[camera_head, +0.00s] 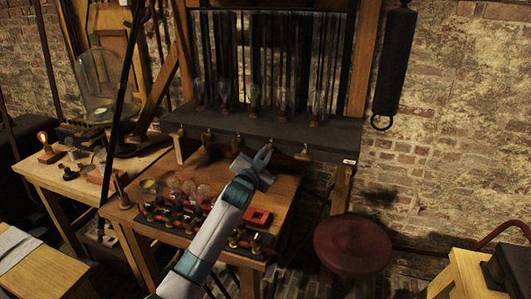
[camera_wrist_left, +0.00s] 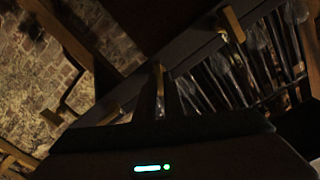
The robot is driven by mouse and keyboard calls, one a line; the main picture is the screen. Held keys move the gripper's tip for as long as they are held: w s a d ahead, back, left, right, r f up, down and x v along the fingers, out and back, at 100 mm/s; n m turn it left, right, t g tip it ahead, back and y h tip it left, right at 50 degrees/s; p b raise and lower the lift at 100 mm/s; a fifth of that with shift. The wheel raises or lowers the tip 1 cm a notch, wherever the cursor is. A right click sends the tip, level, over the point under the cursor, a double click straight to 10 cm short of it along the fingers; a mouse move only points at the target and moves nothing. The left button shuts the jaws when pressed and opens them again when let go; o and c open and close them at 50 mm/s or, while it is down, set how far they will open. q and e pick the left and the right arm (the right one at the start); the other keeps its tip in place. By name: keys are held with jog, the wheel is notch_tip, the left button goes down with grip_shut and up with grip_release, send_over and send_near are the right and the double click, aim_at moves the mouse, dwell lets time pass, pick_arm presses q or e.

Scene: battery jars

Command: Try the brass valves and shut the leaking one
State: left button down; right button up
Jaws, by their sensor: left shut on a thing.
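Several small brass valves hang in a row under the front edge of a dark shelf (camera_head: 275,132). One brass valve (camera_head: 207,138) is left of my gripper, another brass valve (camera_head: 237,144) is just beside it, and one more brass valve (camera_head: 303,154) is to its right. My left gripper (camera_head: 264,153) reaches up to the shelf edge and is shut on a brass valve (camera_wrist_left: 160,72), which shows between its dark fingers in the left wrist view. In the head view the gripper mostly hides that valve. I cannot make out a leak. My right gripper is not in view.
Glass tubes and bulbs (camera_head: 255,92) stand above the shelf. Below is a wooden table (camera_head: 285,190) with bulbs, small brass fittings and a red square piece (camera_head: 258,217). A round red stool (camera_head: 352,245) stands to the right. A dark cylinder (camera_head: 394,62) hangs on the brick wall.

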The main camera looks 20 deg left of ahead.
pick_arm(q)
jog(key=m+p, duration=0.1)
jog(key=m, duration=0.5)
jog(key=shift+d+m, duration=0.1)
jog(key=shift+m, duration=0.2)
jog(key=m, duration=0.1)
jog(key=m+p, duration=0.1)
jog(key=m, duration=0.3)
jog(key=shift+f, duration=0.25)
jog(key=shift+m, duration=0.3)
jog(key=c, duration=1.9)
grip_release()
jog(key=shift+o, duration=0.2)
jog(key=shift+s, duration=0.2)
jog(key=s+b, duration=0.4)
jog(key=s, duration=1.3)
jog(key=shift+a, duration=0.25)
